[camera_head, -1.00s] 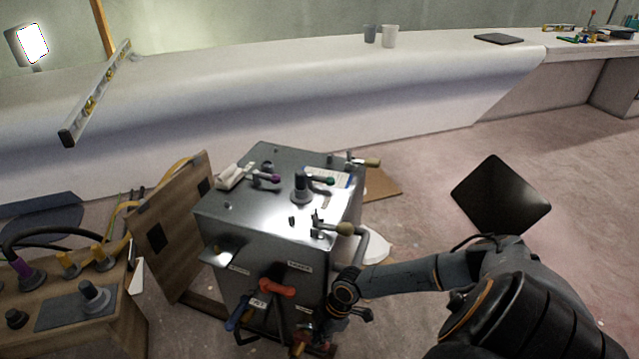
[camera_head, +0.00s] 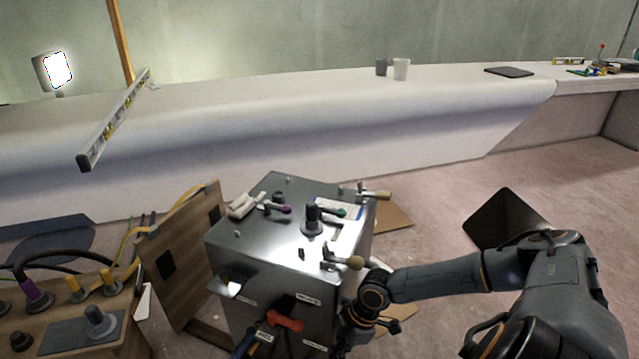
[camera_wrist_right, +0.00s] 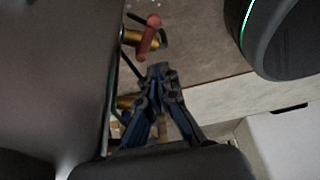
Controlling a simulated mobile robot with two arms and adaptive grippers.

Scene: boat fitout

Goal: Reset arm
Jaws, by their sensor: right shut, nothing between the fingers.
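My right arm (camera_head: 450,281) comes in from the right in the head view and reaches to the front right side of a metal box (camera_head: 265,262). Its gripper is hidden low by the box in that view. In the right wrist view my right gripper (camera_wrist_right: 160,72) is shut, with nothing between its fingertips. Its tips are close to a red-handled brass valve (camera_wrist_right: 148,38); whether they touch it I cannot tell. My left gripper does not show.
The metal box carries several levers and knobs on top and a red handle (camera_head: 285,320) on its front. A wooden panel (camera_head: 180,262) and a switch console (camera_head: 85,325) stand at the left. A long white bench (camera_head: 300,130) runs behind.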

